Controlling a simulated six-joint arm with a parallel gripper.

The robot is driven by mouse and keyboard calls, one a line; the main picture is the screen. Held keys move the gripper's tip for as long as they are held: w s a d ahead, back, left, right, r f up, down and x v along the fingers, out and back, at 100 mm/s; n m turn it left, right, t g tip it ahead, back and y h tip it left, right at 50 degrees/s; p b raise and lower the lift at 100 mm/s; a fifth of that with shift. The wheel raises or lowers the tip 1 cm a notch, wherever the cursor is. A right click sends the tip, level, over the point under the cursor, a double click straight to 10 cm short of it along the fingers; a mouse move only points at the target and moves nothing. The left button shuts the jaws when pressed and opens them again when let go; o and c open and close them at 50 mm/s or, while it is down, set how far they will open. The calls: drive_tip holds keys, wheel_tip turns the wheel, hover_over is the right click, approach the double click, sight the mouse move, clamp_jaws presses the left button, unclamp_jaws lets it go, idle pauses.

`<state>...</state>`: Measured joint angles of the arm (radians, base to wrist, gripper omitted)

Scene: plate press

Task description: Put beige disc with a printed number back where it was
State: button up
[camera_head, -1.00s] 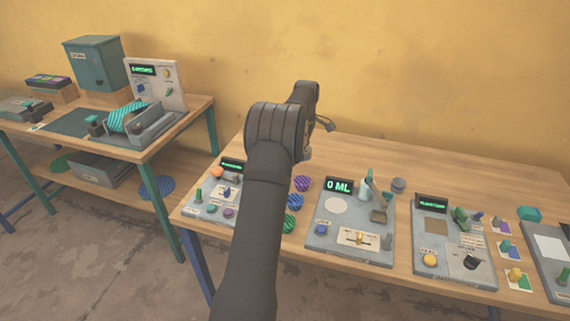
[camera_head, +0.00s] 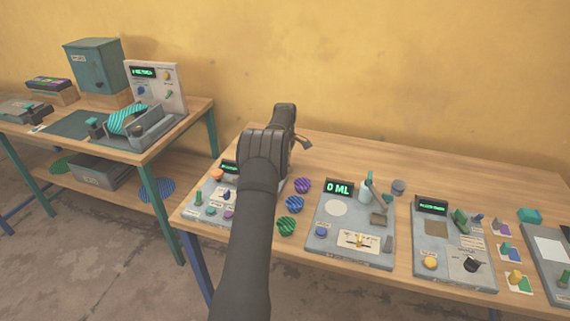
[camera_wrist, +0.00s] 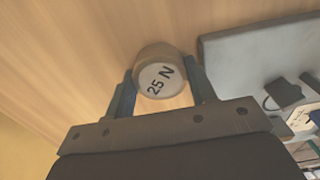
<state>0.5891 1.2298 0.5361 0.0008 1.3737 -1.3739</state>
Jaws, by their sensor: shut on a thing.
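The beige disc (camera_wrist: 156,82) is a short round piece with "25 N" printed in dark characters on its pale face. It sits between the two fingers of my gripper (camera_wrist: 160,68) in the wrist view, and the gripper is shut on it. Wooden table surface shows behind it. In the head view my gripper (camera_head: 302,144) is over the back left part of the right-hand table, behind the leftmost grey panel. The disc cannot be made out in the head view.
A grey panel (camera_wrist: 250,50) lies beside the gripper in the wrist view. Several striped discs, including a purple one (camera_head: 303,186), lie between the leftmost panel (camera_head: 205,205) and the "0 ML" panel (camera_head: 345,240). The table's back strip (camera_head: 440,170) is clear.

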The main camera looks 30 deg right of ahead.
drive_tip(key=shift+f, duration=0.1)
drive_tip(key=o, duration=0.9)
wheel_tip(320, 180, up, 12)
drive_tip(key=shift+r, duration=0.1)
